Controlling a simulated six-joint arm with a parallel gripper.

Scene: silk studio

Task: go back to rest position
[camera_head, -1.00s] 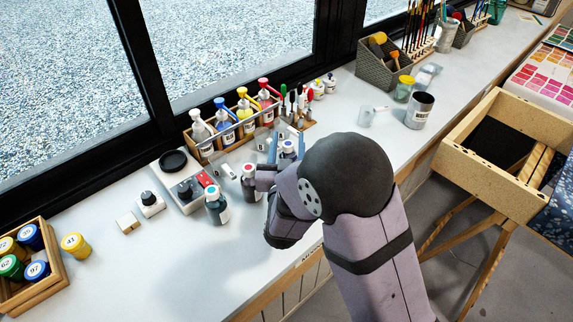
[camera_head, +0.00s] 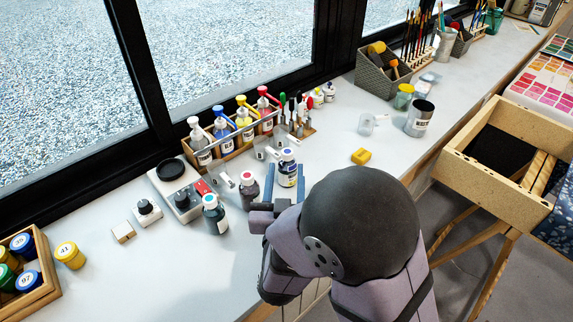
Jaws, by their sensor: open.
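My gripper (camera_head: 284,183) is over the front part of the white counter, its two blue fingers apart and pointing towards the window. A bottle with a white-and-blue cap (camera_head: 287,168) stands upright just beyond the fingertips; whether a finger touches it I cannot tell. A dark bottle with a red-marked cap (camera_head: 248,189) stands just left of the left finger. A dark teal bottle with a blue-marked cap (camera_head: 214,214) stands further left. My dark rounded wrist and arm cover the counter's front edge.
A wooden rack of pump bottles (camera_head: 212,160) stands by the window. A scale (camera_head: 181,188) is at the left. The counter's left front (camera_head: 165,270) is clear.

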